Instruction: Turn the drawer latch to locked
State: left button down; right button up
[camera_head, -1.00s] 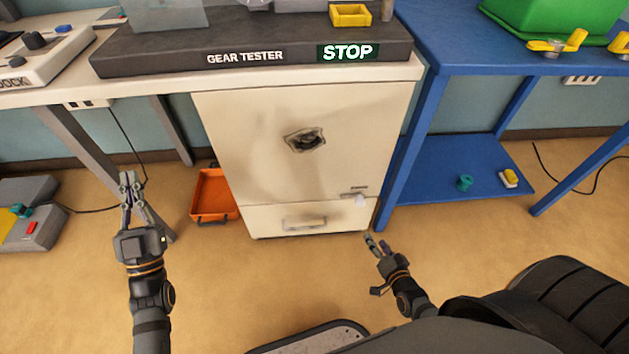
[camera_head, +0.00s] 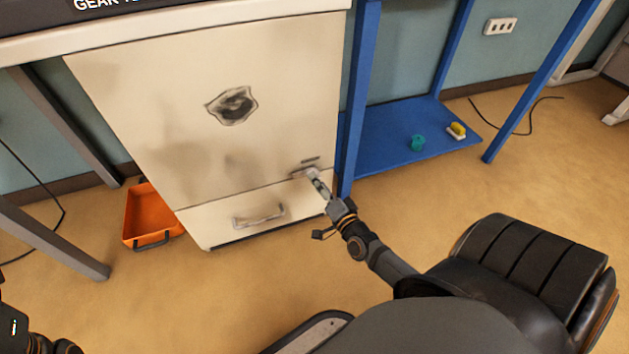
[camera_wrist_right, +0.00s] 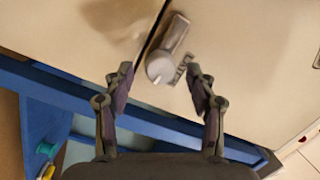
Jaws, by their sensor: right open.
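The drawer latch (camera_wrist_right: 167,62) is a pale grey lever with a round hub on the cream cabinet front. In the right wrist view it lies between and just beyond my fingertips. In the head view the latch (camera_head: 301,172) is partly hidden by my right gripper (camera_head: 316,180), which is at the cabinet's lower right. In the wrist view my right gripper (camera_wrist_right: 160,80) is open, with a finger on either side of the hub, and I cannot tell if either touches it. The drawer (camera_head: 230,222) below is closed and has a bar handle (camera_head: 258,217).
An orange bin (camera_head: 150,217) lies on the floor left of the cabinet (camera_head: 190,100). A blue bench leg (camera_head: 360,90) stands close to the right, with a blue shelf (camera_head: 390,148) holding small items. The floor in front is clear.

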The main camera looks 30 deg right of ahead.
jog(key=shift+w+d, duration=0.15)
jog(key=shift+w, duration=1.35)
